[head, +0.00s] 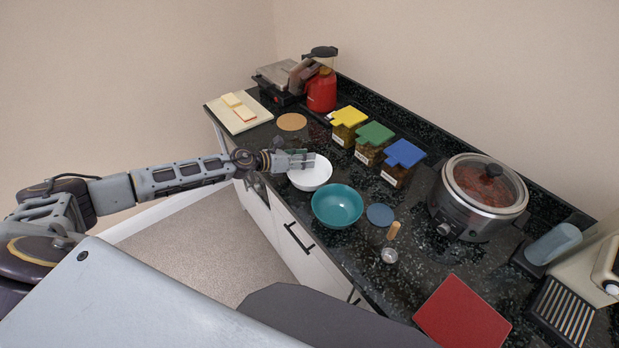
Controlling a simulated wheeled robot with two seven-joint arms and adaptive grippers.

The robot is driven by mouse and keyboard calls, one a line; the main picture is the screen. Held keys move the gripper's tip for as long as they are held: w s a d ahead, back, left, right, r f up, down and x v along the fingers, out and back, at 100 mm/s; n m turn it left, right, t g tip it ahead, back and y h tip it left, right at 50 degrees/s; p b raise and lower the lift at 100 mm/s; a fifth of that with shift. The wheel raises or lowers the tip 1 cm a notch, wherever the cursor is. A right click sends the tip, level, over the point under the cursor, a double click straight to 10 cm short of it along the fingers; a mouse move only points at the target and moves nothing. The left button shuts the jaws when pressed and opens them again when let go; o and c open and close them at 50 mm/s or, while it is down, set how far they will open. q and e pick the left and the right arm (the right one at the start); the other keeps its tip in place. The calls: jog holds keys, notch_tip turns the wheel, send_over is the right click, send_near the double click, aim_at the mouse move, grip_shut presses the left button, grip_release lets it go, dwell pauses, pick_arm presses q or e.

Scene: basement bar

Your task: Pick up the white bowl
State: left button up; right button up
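The white bowl (312,177) sits upright on the dark speckled counter, next to a teal bowl (337,206). My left gripper (305,161) is at the white bowl's far left rim, with its fingers reaching over the bowl's opening. The fingers hide part of the rim. I cannot tell whether they touch the bowl or how far apart they are. My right gripper is not in view.
A cork disc (292,121) and a board with pale slices (238,112) lie beyond. Jars with yellow (349,116), green (375,134) and blue (404,153) lids stand behind. A slow cooker (478,197), a blue disc (380,214) and a red board (462,314) are to the right.

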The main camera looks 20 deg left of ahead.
pick_arm(q)
grip_shut()
jog(key=shift+r, duration=0.1)
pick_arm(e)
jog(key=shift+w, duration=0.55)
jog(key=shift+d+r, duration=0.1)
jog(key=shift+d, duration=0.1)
